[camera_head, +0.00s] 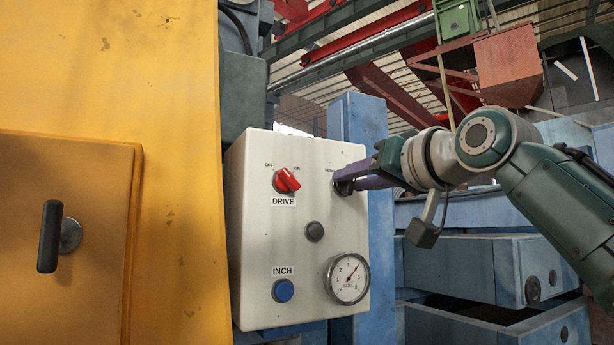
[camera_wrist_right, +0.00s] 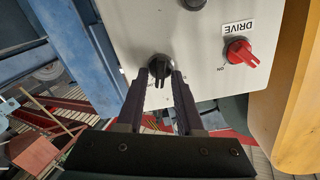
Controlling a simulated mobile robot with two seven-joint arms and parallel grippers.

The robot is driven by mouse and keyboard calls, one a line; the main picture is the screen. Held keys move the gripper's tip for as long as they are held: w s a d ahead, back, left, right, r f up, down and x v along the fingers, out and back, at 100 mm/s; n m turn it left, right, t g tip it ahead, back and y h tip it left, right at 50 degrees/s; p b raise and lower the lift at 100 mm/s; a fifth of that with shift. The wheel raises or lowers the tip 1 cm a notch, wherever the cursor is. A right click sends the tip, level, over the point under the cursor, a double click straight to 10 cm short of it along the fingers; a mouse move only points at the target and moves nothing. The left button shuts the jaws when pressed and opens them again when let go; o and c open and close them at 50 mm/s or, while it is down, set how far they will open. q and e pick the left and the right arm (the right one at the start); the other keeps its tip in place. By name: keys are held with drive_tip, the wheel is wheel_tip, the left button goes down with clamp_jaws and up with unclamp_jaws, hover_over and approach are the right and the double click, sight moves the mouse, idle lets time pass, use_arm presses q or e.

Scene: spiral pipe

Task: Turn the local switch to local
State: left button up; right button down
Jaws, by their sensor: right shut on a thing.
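The local switch is a black rotary knob (camera_head: 343,187) at the upper right of the white control box (camera_head: 310,240). My right gripper (camera_head: 345,183) reaches it from the right, and its fingers hide most of the knob and part of its label in the head view. In the right wrist view, the knob (camera_wrist_right: 159,68) sits between the two dark fingertips of my right gripper (camera_wrist_right: 160,75), which is shut on it. The label wording is only partly readable, so I cannot tell which position the knob points to. My left gripper is not in view.
A yellow cabinet (camera_head: 180,200) with a black handle (camera_head: 49,236) stands left. Blue machine frames (camera_head: 480,265) lie below my right arm.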

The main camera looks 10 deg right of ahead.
drive_tip(key=m, duration=0.2)
drive_tip(key=m+p, duration=0.1)
drive_tip(key=m, duration=0.2)
drive_tip(key=shift+w+d+f, duration=0.1)
drive_tip(key=shift+f, duration=0.1)
idle(0.3)
drive_tip(key=c, duration=0.9)
unclamp_jaws()
drive_tip(key=shift+r, duration=0.1)
drive_tip(key=shift+s+d, duration=0.15)
drive_tip(key=shift+s, duration=0.25)
drive_tip(key=p+v, duration=0.2)
drive_tip(key=v, duration=0.7)
